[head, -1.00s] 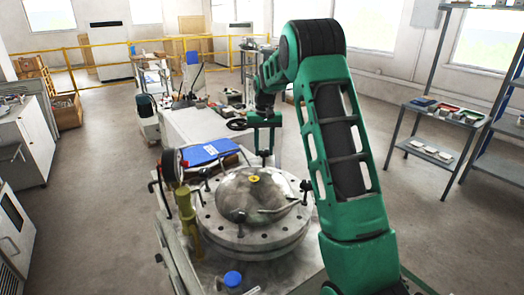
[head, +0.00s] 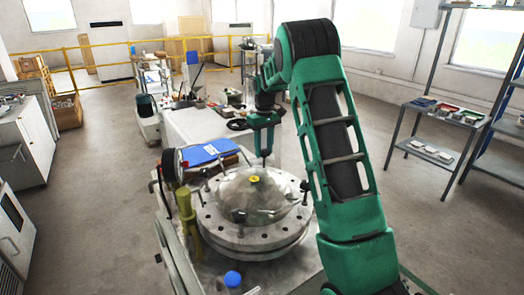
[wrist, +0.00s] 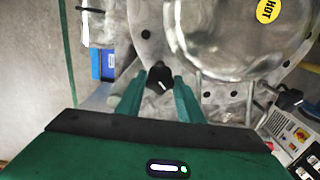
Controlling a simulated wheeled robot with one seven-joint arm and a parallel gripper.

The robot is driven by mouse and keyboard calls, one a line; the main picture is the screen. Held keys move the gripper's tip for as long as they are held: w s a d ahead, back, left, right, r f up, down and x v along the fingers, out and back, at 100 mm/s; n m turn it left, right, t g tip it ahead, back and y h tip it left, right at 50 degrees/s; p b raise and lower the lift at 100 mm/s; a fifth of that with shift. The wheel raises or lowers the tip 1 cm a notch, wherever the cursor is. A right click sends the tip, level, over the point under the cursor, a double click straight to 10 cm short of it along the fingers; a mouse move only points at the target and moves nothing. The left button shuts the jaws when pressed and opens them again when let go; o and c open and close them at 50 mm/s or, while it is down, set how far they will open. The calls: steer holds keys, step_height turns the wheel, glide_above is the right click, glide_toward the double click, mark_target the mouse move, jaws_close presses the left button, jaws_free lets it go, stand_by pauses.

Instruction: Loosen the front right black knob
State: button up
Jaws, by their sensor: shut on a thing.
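The round metal vessel (head: 254,236) has a bolted flange, a domed lid (head: 250,190) and black knobs around its rim. My gripper (head: 264,162) points down at the flange's far side in the head view. In the wrist view, my gripper (wrist: 159,84) is shut on a black knob (wrist: 159,76), with one finger on each side of it. This knob has a white mark. In the head view I cannot make it out at the fingertips. Other black knobs show at the right (head: 305,186) and near side (head: 239,217) of the rim; one also shows in the wrist view (wrist: 289,99).
A yellow HOT label (wrist: 268,10) is on the lid. A blue-capped item (head: 232,279) stands in front. A shelf rack (head: 440,125) is far right.

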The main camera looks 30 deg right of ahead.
steer(key=shift+w+d+r, duration=0.15)
steer(key=shift+r, duration=0.05)
steer(key=o, duration=1)
steer(key=shift+o, duration=0.3)
steer(key=shift+f, duration=0.1)
step_height(320, 180, up, 11)
steer(key=shift+f, duration=0.15)
